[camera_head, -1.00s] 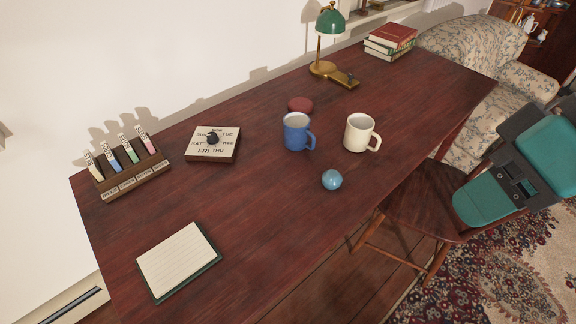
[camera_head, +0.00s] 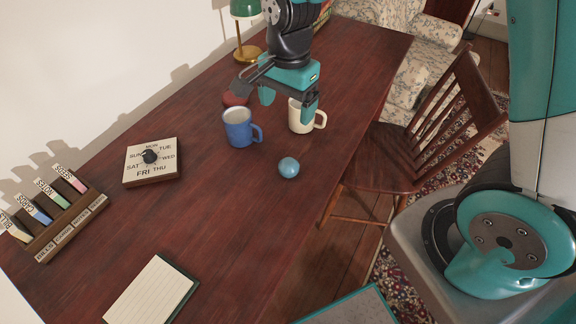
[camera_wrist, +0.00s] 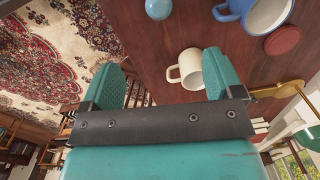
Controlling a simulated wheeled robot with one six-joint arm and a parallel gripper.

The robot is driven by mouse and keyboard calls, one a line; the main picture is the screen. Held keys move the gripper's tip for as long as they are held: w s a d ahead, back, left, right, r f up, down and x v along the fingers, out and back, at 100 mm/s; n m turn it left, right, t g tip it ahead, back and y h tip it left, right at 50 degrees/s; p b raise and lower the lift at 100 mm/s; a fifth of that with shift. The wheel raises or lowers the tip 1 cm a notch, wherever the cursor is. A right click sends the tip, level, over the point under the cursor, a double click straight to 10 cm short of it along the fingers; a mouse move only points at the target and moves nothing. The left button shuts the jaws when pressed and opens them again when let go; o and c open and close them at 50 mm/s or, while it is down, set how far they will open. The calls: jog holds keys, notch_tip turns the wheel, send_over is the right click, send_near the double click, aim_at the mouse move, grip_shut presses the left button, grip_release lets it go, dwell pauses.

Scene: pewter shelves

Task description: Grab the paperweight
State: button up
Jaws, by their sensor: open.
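A round blue ball (camera_head: 289,167), which looks like the paperweight, rests on the dark red wooden desk (camera_head: 215,200) near its right edge. It also shows at the top of the wrist view (camera_wrist: 158,9). My gripper (camera_head: 288,101) is open and empty above the desk, beyond the ball and around the cream mug's far side in the head view. In the wrist view its two teal fingers (camera_wrist: 161,75) stand wide apart, with the cream mug (camera_wrist: 186,70) between them in the picture. The ball lies outside the fingers.
A blue mug (camera_head: 238,128) and the cream mug (camera_head: 300,116) stand close to the ball. A red disc (camera_head: 234,99) lies behind them. A day dial (camera_head: 152,162), a label rack (camera_head: 62,222) and a notepad (camera_head: 152,292) sit left. A wooden chair (camera_head: 400,155) stands right.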

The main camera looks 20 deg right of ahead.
notch_tip(320, 180, down, 3)
jog(key=w+m, duration=0.1)
jog(key=m, duration=0.1)
send_near(290, 160)
jog(key=f, duration=0.5)
jog(key=shift+w+a+f, duration=0.25)
jog(key=shift+a, duration=0.05)
jog(key=shift+s+d+f+p, duration=0.15)
jog(key=shift+f+p, duration=0.1)
jog(key=shift+f, duration=1.1)
jog(key=shift+s+a+f+p, duration=0.15)
jog(key=shift+f+p, duration=0.1)
jog(key=shift+f, duration=1.15)
jog(key=shift+d, duration=0.1)
jog(key=shift+c, duration=0.5)
jog(key=c, duration=1)
